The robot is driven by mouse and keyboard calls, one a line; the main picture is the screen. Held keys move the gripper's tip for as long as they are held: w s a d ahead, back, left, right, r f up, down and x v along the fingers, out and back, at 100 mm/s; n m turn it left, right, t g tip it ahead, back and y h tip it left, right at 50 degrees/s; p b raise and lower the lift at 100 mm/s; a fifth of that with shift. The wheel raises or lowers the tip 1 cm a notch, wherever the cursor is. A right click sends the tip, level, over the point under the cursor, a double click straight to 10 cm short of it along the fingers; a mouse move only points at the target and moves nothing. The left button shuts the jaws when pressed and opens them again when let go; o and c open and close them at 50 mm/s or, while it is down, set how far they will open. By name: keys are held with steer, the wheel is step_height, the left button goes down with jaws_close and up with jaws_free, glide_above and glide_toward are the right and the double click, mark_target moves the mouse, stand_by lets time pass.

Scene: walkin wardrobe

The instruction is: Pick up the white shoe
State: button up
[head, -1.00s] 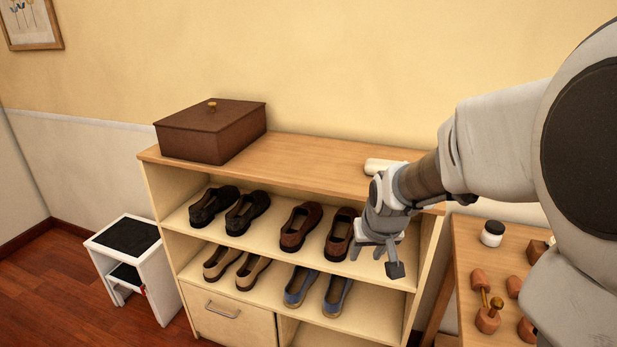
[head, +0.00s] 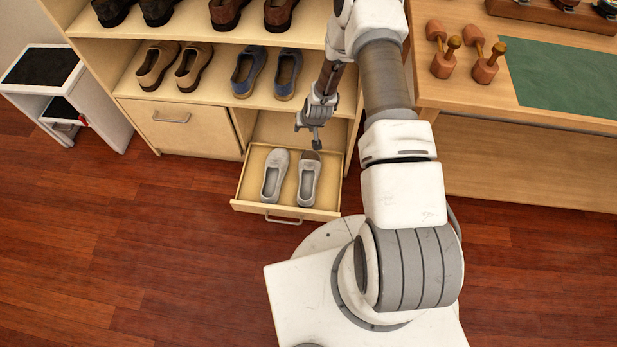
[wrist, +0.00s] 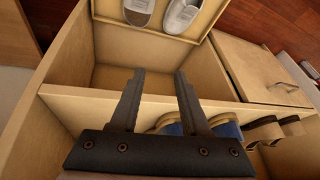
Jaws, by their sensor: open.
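Two white shoes lie side by side in a pulled-out bottom drawer (head: 236,206) in the head view. The left white shoe (head: 274,176) is pale all over. The right white shoe (head: 308,184) has a brownish patch at its far end, perhaps a shadow. Both are partly cut off at the top of the wrist view, as the right shoe (wrist: 138,7) and the left shoe (wrist: 183,16). My gripper (head: 309,137) is open and empty, just behind and above the far end of the right shoe. Its spread fingers (wrist: 158,88) point towards the drawer opening in the wrist view.
Blue shoes (head: 246,72) and tan shoes (head: 157,66) stand on the shelf above, close to my gripper. A closed cupboard front (head: 184,129) is left of the drawer. A workbench (head: 520,112) stands right. A white step stool (head: 92,104) is far left. Floor in front is clear.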

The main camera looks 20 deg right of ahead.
steer(key=b, duration=0.2)
glide_toward(302, 171)
steer(key=shift+m, duration=0.4)
steer(key=b+x, duration=0.4)
steer(key=b, duration=0.1)
steer(key=shift+a+f, duration=0.15)
steer(key=shift+a, duration=0.15)
steer(key=shift+b+x, duration=1.9)
steer(key=shift+x, duration=1.05)
steer(key=shift+d, duration=0.15)
steer(key=shift+c, duration=0.2)
jaws_close()
steer(key=shift+d, duration=0.1)
